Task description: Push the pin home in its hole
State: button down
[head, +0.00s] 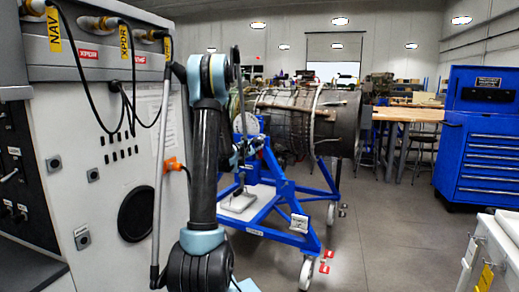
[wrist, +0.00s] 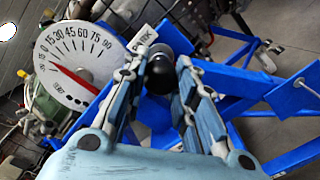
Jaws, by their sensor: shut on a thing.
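The pin (wrist: 160,76) shows in the wrist view as a dark round knob with a black cylindrical body, beside a white label reading PARK (wrist: 142,39). My gripper (wrist: 157,70) has its two blue-grey fingers on either side of the knob, shut on it. The hole is hidden behind the pin, and I cannot tell how deep the pin sits. A white dial (wrist: 75,62) marked 0 to 90 with a red pointer is left of the pin. In the head view my arm hides the pin and most of my gripper.
A blue wheeled stand (head: 285,205) carries a large grey turbine (head: 325,125). A grey panel cabinet (head: 110,180) with cables stands close on the left. A blue tool chest (head: 485,140) and a wooden bench (head: 410,113) are at right. Open floor (head: 390,225) lies right of the stand.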

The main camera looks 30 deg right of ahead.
jog(key=shift+a, duration=0.1)
jog(key=v, duration=0.7)
dwell(0.9)
